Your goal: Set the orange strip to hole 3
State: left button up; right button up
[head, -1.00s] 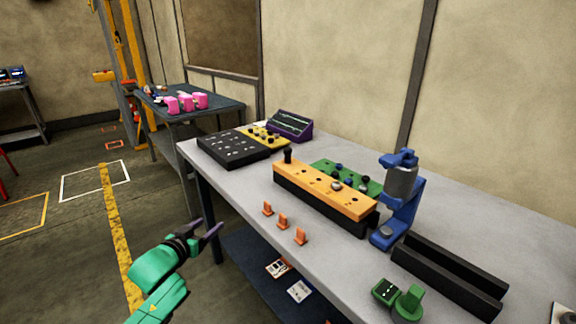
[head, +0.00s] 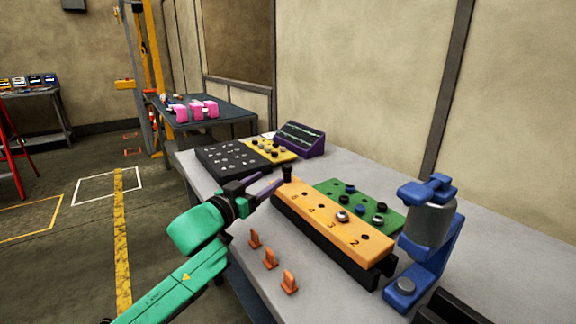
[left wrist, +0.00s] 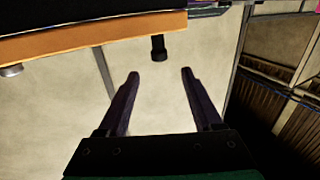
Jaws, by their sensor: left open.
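The orange strip (head: 335,224) lies along a black base on the grey table, with numbers and holes on its top. The readable numbers run from 5 at the far end to 2 near the close end. A silver round piece (head: 343,216) sits on the strip near number 3. A black knob (head: 287,173) stands upright at the far end. My left gripper (head: 272,182) is open and empty just left of this knob. In the left wrist view the knob (left wrist: 158,48) shows just beyond and between my open fingertips (left wrist: 160,74). My right gripper is out of view.
A green board (head: 335,189) with several knobs lies behind the strip. A blue press-like stand (head: 427,240) is at its near right end. Several orange clips (head: 270,259) stand along the front edge. A black panel (head: 225,158) lies beyond.

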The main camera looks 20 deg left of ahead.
aim_at(284, 170)
pick_arm(q)
jog(key=x, duration=1)
jog(key=shift+d+f+p, duration=0.1)
jog(key=shift+p, duration=0.3)
grip_shut()
dwell(0.5)
